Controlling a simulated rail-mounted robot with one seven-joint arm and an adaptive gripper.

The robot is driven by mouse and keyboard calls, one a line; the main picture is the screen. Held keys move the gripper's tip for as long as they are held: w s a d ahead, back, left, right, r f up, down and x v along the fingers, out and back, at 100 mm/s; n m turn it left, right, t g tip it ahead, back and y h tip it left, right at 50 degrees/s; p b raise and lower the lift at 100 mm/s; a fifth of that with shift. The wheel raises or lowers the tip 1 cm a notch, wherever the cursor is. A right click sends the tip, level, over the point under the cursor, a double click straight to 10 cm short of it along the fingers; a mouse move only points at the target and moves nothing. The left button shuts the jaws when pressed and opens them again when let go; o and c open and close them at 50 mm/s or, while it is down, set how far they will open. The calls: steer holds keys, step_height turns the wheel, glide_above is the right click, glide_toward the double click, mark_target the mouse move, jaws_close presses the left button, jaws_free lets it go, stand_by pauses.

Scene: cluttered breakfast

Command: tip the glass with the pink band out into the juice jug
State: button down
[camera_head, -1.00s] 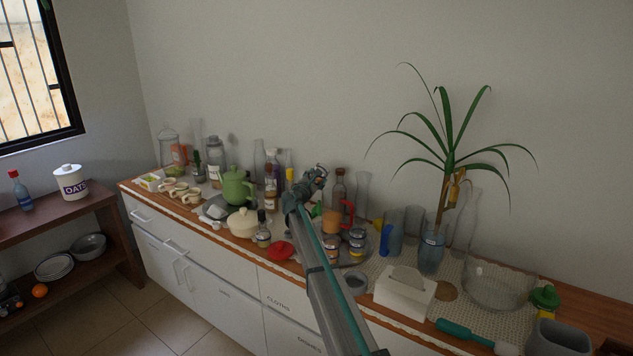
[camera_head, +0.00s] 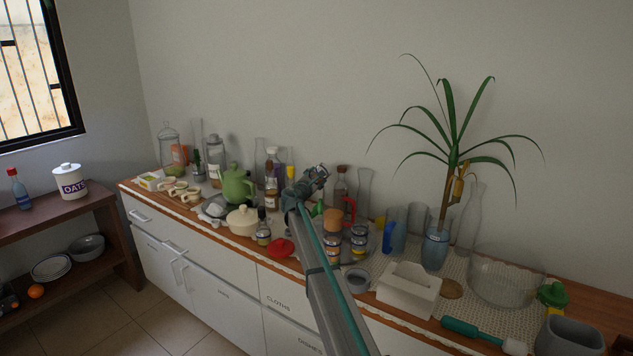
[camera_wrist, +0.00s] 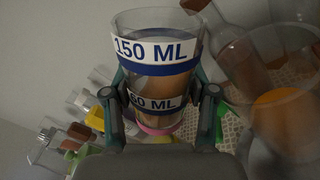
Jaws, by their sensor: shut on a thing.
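The glass with the pink band (camera_wrist: 153,88) fills the middle of the wrist view. It has blue-edged 150 ML and 60 ML labels, brownish-orange contents and a pink band low down. My gripper (camera_wrist: 160,100) is shut around its sides. In the head view my gripper (camera_head: 314,178) is over the middle of the counter, and the held glass is hard to make out there. The juice jug (camera_head: 333,221), with orange contents and a red handle, stands just right of my gripper. A clear round vessel with orange inside, apparently this jug (camera_wrist: 285,110), is at right in the wrist view.
Small labelled jars (camera_head: 357,241) stand close to the jug. Bottles (camera_head: 271,175) stand behind and left, and a brown bottle (camera_head: 340,188) stands behind the jug. A blue-handled jug (camera_head: 396,234), a tissue box (camera_head: 408,290) and a potted plant (camera_head: 434,250) crowd the right.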

steer(key=shift+f+m+b, duration=0.15)
steer(key=shift+m+b, duration=0.15)
steer(key=shift+b, duration=0.3)
steer(key=shift+w+a+r+m+b, duration=0.15)
steer(key=shift+r+m+b, duration=0.1)
steer(key=shift+m+b, duration=1.05)
steer(key=shift+f+n+b, duration=0.1)
steer(key=shift+n+b, duration=0.2)
steer(key=shift+b, duration=0.05)
steer(key=shift+f+b, duration=0.35)
steer(key=shift+b, duration=0.1)
steer(key=shift+r+b, duration=0.1)
steer(key=shift+b, duration=0.35)
steer(key=shift+r+m+b, duration=0.3)
steer(key=shift+m+b, duration=0.45)
steer(key=shift+m, duration=0.05)
steer(key=shift+b, duration=0.55)
steer(key=shift+s+d+r+m+b, duration=0.1)
steer(key=shift+r+m+b, duration=0.1)
steer(key=shift+m+b, duration=0.8)
steer(key=shift+s+d+r+m+b, duration=0.1)
steer(key=shift+r+m+b, duration=0.1)
steer(key=shift+m+b, duration=0.8)
steer(key=shift+b, duration=0.75)
